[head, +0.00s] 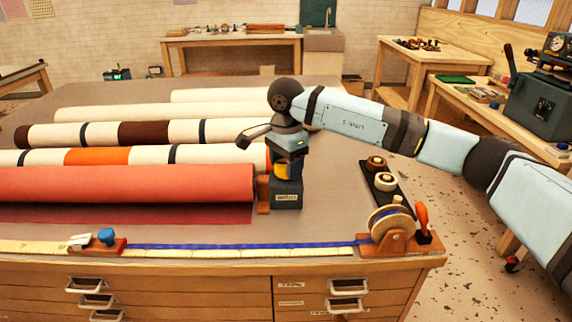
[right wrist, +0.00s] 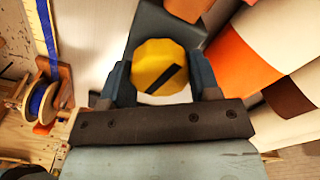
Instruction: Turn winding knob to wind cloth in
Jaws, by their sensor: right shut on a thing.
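The yellow winding knob (head: 284,172) with a dark bar across its face is on a dark blue-grey box (head: 286,196) at the right end of the red cloth roll (head: 125,184). A flat strip of red cloth (head: 125,213) lies on the table along the roll's near side. My right gripper (head: 285,160) comes down from above and is shut on the knob. In the right wrist view, the knob (right wrist: 160,66) shows between the two dark fingers (right wrist: 160,84), its dark bar slanted. My left gripper is not in view.
Several other cloth rolls (head: 180,132) lie behind the red one. A blue tape runs along a ruler (head: 230,247) at the table's front edge to a wooden reel stand (head: 393,240). A dark tray with small spools (head: 385,185) sits to the right.

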